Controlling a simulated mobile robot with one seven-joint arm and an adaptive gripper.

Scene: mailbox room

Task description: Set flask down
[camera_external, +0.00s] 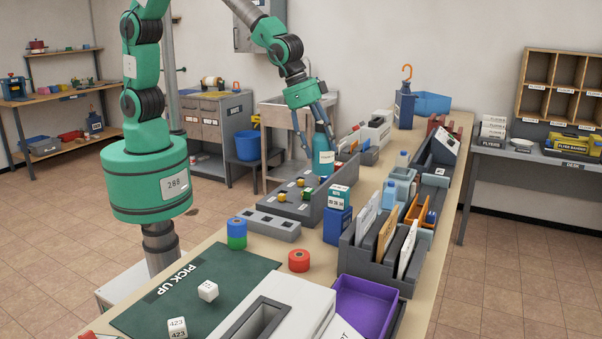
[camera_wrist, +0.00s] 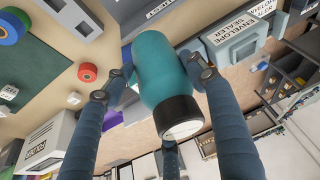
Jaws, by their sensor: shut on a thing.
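The teal flask (camera_external: 325,148) with a pale label is held upright in my gripper (camera_external: 314,125) in the external view. It is over the grey sectioned tray (camera_external: 307,208) on the long table; whether its base touches anything I cannot tell. In the wrist view the flask (camera_wrist: 160,75) shows with its black-rimmed end toward the camera. The blue fingers of my gripper (camera_wrist: 160,82) close around its sides.
The table (camera_external: 215,243) has a green PICK UP mat (camera_external: 185,306) with white cubes. A red roll (camera_external: 299,261), a blue box (camera_external: 337,225), a grey file rack (camera_external: 375,262) and a purple bin (camera_external: 365,306) stand nearby. Bare tabletop shows around the red roll.

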